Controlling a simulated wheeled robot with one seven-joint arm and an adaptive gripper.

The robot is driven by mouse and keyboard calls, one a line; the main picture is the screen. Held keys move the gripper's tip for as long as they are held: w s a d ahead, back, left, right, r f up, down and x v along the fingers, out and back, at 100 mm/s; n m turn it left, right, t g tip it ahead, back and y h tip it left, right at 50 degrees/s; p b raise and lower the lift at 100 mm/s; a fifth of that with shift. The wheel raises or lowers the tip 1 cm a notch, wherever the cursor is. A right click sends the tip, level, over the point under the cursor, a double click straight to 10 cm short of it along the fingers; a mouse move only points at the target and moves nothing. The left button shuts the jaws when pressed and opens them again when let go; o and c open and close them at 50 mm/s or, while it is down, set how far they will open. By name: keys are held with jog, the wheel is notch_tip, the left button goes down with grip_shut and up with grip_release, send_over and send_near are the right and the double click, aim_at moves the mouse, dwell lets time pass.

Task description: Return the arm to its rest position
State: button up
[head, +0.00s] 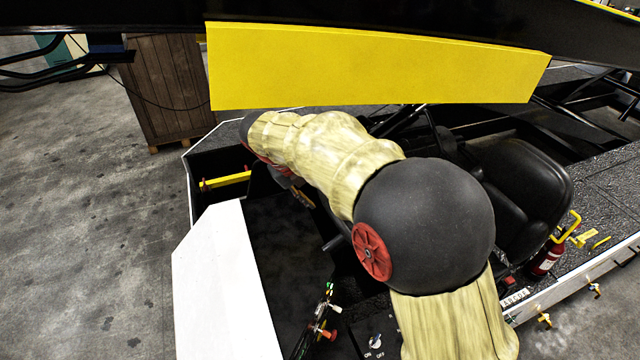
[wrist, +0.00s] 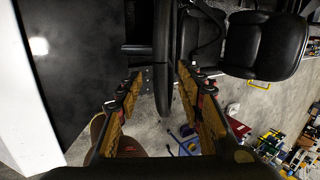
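My arm in a pale yellow sleeve reaches from the lower right up over the vehicle's cab in the head view, with a large black round joint in the middle. My gripper (head: 301,194) is mostly hidden below the forearm there. In the wrist view my gripper (wrist: 158,76) has its two brown-padded fingers apart. A black upright bar or rim (wrist: 162,55), perhaps the steering wheel seen edge-on, shows between them in the picture. I cannot tell whether it touches them. Nothing is visibly held.
A yellow-sided boom (head: 375,65) crosses above the cab. A black seat (head: 527,190) and a fire extinguisher (head: 546,260) are at the right. A white panel (head: 222,285) stands at the left. A wooden crate (head: 170,85) is behind. Floor at the far left is clear.

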jog(key=w+a+r+n+t+y+b, duration=0.1)
jog(key=w+a+r+n+t+y, duration=0.25)
jog(key=w+a+n, duration=0.2)
jog(key=w+a+r+n+t+y+b, duration=0.1)
jog(key=w+a+r+n+t+y, duration=0.15)
jog(key=w+a+n+t, duration=0.35)
jog(key=s+f+n+g+y+b, duration=0.2)
jog(key=s+n+y+b, duration=0.1)
jog(key=s+n, duration=0.35)
jog(key=s+f+n+g+y+b, duration=0.3)
jog(key=s+n, duration=0.2)
jog(key=s, duration=0.2)
jog(key=s+d+f+n+g+h+b, duration=0.1)
jog(key=s+d+f+n+g+b, duration=0.2)
jog(key=s+d+f+n+b, duration=0.55)
jog(key=s+d+f+h+b, duration=0.3)
jog(key=s+d+f+b, duration=0.6)
jog(key=d, duration=0.4)
jog(key=s+d+f+m+h+b, duration=0.1)
jog(key=s+d+f+h+b, duration=0.2)
jog(key=s+d+f+b, duration=0.6)
jog(key=s+d+f, duration=0.2)
jog(key=s+d, duration=0.2)
jog(key=d, duration=0.1)
jog(key=shift+f+t, duration=0.35)
